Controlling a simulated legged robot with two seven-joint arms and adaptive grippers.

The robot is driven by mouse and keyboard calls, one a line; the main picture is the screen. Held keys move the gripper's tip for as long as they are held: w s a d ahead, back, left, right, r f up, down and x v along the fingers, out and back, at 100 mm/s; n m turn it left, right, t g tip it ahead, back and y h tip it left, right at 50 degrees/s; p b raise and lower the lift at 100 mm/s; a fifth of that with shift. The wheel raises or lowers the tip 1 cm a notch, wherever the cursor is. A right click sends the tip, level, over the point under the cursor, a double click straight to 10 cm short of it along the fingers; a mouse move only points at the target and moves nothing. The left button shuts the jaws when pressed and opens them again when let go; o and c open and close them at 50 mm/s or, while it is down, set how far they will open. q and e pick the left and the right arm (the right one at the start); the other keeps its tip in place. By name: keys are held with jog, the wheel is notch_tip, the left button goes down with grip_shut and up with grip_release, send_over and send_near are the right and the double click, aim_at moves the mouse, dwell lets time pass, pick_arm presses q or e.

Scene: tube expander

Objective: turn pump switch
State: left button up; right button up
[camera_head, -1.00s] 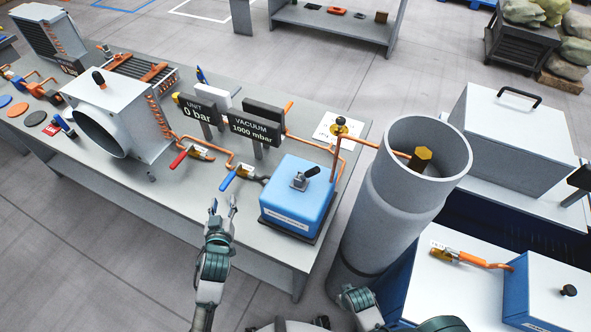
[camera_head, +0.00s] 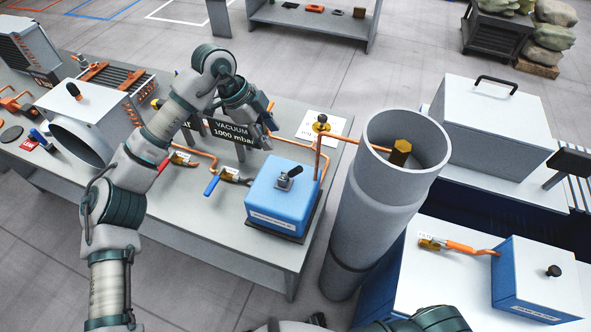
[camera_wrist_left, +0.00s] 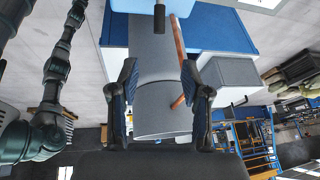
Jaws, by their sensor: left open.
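The blue pump box (camera_head: 280,203) stands at the right end of the grey workbench, with a small black-and-silver switch (camera_head: 287,179) tilted up on its top. My left gripper (camera_head: 271,126) is raised beyond the pump, by the vacuum sign, apart from the switch. In the left wrist view the gripper (camera_wrist_left: 158,72) is open and empty, its two fingers spread. A light blue box top (camera_wrist_left: 140,4) and a black lever (camera_wrist_left: 159,18), apparently the pump and its switch, show at the upper edge there. My right gripper is not visible.
A large grey cylinder (camera_head: 375,215) stands just right of the pump, with an orange pipe (camera_head: 352,140) running into it. The vacuum sign (camera_head: 234,133) stands left of my left gripper. A blue-handled valve (camera_head: 212,185) lies left of the pump.

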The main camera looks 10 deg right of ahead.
aim_at(295, 169)
pick_arm(q)
jog(key=p+x, duration=0.1)
jog(key=x, duration=1.5)
jog(key=shift+a, duration=0.2)
jog(key=shift+x, duration=0.8)
jog(key=shift+r, duration=0.1)
grip_shut()
